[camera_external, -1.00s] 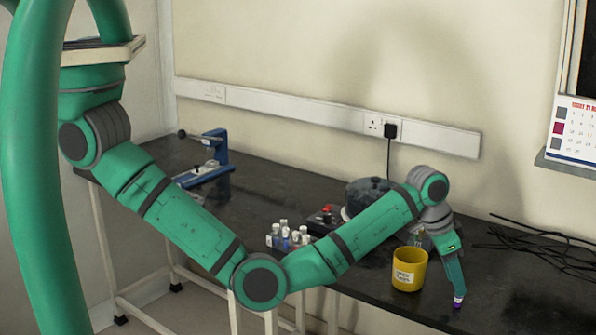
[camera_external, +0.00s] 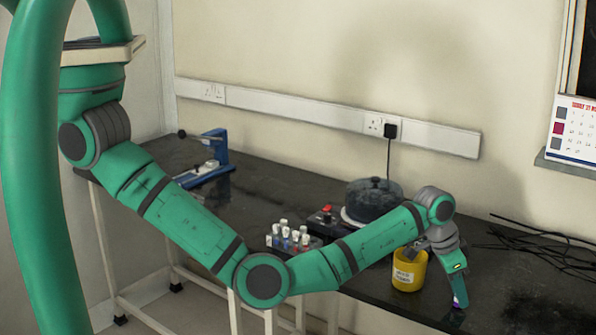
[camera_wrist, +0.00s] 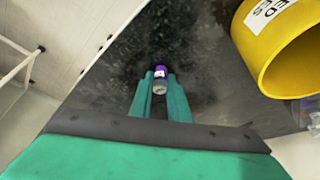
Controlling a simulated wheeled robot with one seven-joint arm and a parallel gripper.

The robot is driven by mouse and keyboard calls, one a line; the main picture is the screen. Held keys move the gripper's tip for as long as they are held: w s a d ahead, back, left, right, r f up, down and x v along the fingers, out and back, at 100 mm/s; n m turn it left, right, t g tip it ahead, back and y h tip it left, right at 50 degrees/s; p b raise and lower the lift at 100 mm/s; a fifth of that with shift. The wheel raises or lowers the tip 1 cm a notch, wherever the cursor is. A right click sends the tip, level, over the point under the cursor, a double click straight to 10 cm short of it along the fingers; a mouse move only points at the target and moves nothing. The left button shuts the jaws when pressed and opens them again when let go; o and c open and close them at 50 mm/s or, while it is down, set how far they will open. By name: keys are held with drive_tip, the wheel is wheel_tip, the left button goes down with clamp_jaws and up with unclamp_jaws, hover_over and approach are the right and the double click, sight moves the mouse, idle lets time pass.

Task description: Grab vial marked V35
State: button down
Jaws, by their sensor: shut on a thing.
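A small vial with a purple band and a pale end (camera_wrist: 160,84) is between my fingertips in the wrist view. Its marking is too small to read. My gripper (camera_wrist: 160,74) is shut on it, one green finger on each side. In the external view my gripper (camera_external: 458,302) points down at the bench near its front edge, right of a yellow mug. Only a bit of purple shows there at the fingertips, and the fingers hide the rest. I cannot tell whether the vial touches the bench.
The yellow mug (camera_external: 408,272) stands close left of my gripper. Black cables (camera_external: 545,245) lie behind on the right.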

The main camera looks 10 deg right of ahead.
drive_tip(key=shift+r, duration=0.8)
drive_tip(key=a+r, duration=1.1)
drive_tip(key=a, duration=0.3)
drive_tip(key=shift+r, duration=0.25)
